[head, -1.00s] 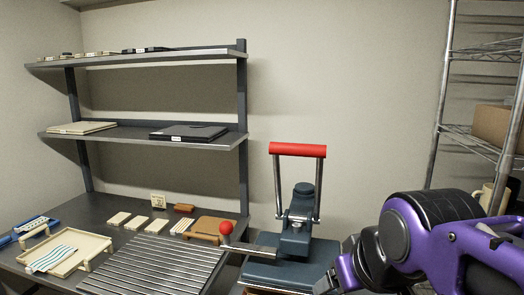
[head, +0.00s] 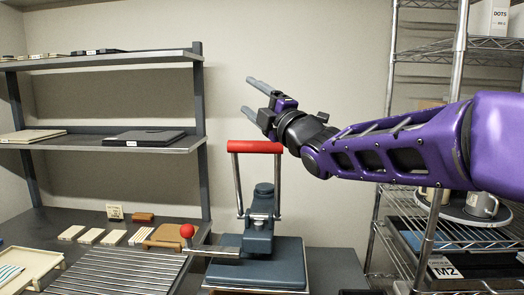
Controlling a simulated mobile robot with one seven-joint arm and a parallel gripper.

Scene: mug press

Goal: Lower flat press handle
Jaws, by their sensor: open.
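The flat press (head: 258,240) stands on the bench in the lower middle of the head view, dark blue-grey with a flat base. Its handle is a red bar (head: 255,147) on two metal arms, standing upright above the press body. My gripper (head: 250,94) is open and empty, with its two fingers pointing left. In the picture it is just above the red bar; its depth relative to the bar is hard to tell.
A dark shelf unit (head: 203,130) stands at the left. A ribbed metal rack (head: 125,272) lies left of the press. At the right, a wire shelf (head: 445,220) holds mugs (head: 481,204) and boxes, behind my arm. The wall behind the press is bare.

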